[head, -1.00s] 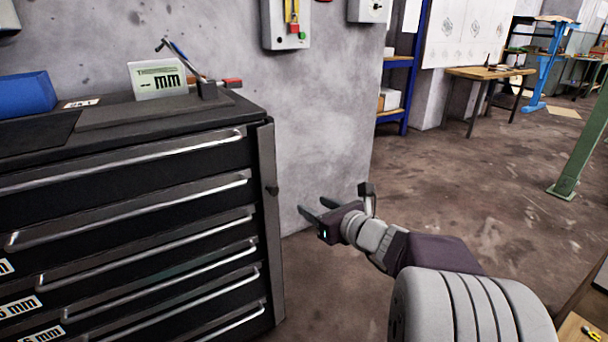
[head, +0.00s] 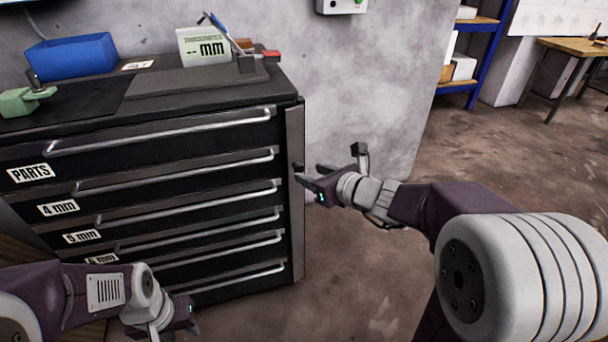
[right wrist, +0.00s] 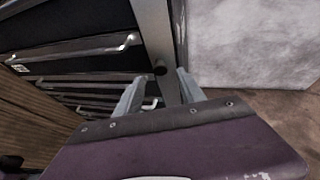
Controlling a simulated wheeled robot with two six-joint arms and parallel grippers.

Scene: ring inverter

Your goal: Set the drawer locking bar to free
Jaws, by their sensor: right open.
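The drawer locking bar (head: 296,225) is a grey upright strip along the right front edge of the black drawer cabinet (head: 150,212). A small dark knob (head: 298,167) stands out from its upper part. In the right wrist view the bar (right wrist: 152,30) runs down between my fingers, with its knob (right wrist: 160,69) between them near the tips. My right gripper (head: 309,174) is open at the knob; contact cannot be told. It also shows in the right wrist view (right wrist: 157,79). My left gripper (head: 182,318) is low before the drawers, its fingers not clearly visible.
The cabinet's drawers have long handles and labels such as PARTS (head: 31,173). On top are a blue bin (head: 72,57), a green vise-like tool (head: 25,98) and a mm display (head: 204,46). A grey wall stands behind. Floor to the right is open.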

